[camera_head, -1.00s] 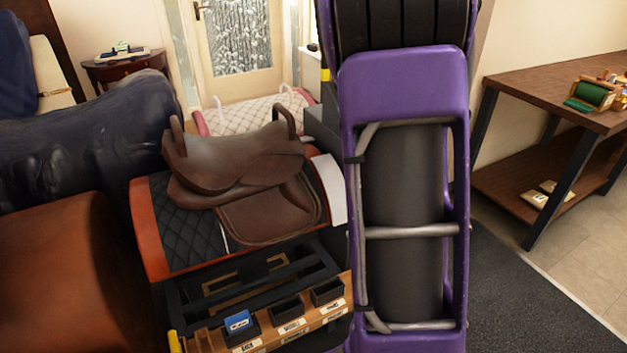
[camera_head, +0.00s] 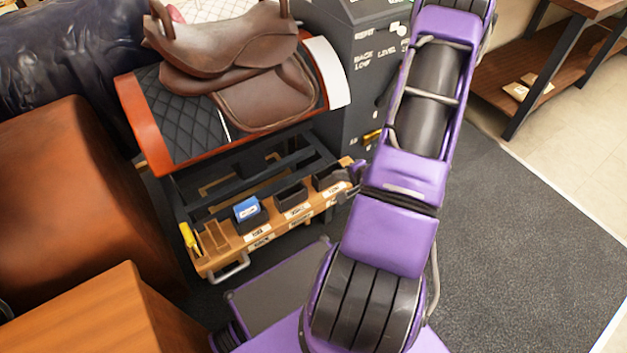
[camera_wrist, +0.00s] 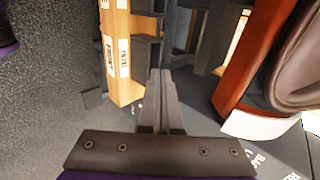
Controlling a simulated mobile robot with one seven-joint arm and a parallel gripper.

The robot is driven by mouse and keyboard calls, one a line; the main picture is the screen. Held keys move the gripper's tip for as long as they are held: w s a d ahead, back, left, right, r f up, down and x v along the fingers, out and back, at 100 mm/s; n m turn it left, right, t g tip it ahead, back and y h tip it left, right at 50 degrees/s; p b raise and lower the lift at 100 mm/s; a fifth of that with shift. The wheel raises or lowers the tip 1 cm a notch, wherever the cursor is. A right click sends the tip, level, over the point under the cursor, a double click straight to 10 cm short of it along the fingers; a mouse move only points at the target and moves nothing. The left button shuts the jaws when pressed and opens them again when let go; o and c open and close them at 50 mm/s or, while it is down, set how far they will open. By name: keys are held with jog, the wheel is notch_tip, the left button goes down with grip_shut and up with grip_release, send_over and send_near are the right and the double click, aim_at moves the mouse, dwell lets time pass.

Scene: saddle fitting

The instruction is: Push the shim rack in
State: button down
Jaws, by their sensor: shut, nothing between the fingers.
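The shim rack (camera_head: 212,262) is a wooden drawer-like tray low under the saddle stand, with a metal handle (camera_head: 230,268) on its front. It holds black bins (camera_head: 291,195), a blue block (camera_head: 246,209) in one bin, and white labels. It sticks out in front of the black stand frame. My gripper (camera_head: 354,172) is at the rack's right end, partly hidden by my arm. In the wrist view my gripper (camera_wrist: 160,78) is shut and empty, its fingertips close to a black bin and the rack's wooden edge (camera_wrist: 122,82). I cannot tell whether they touch.
A brown saddle (camera_head: 235,45) rests on the padded stand above the rack. A dark cabinet (camera_head: 350,60) with white lettering stands behind to the right. A brown rounded form (camera_head: 75,170) is at the left. Dark floor mat (camera_head: 530,230) is clear at the right.

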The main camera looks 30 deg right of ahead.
aim_at(319, 173)
jog(key=b+x, duration=0.2)
jog(key=x, duration=0.8)
jog(key=shift+f, duration=0.1)
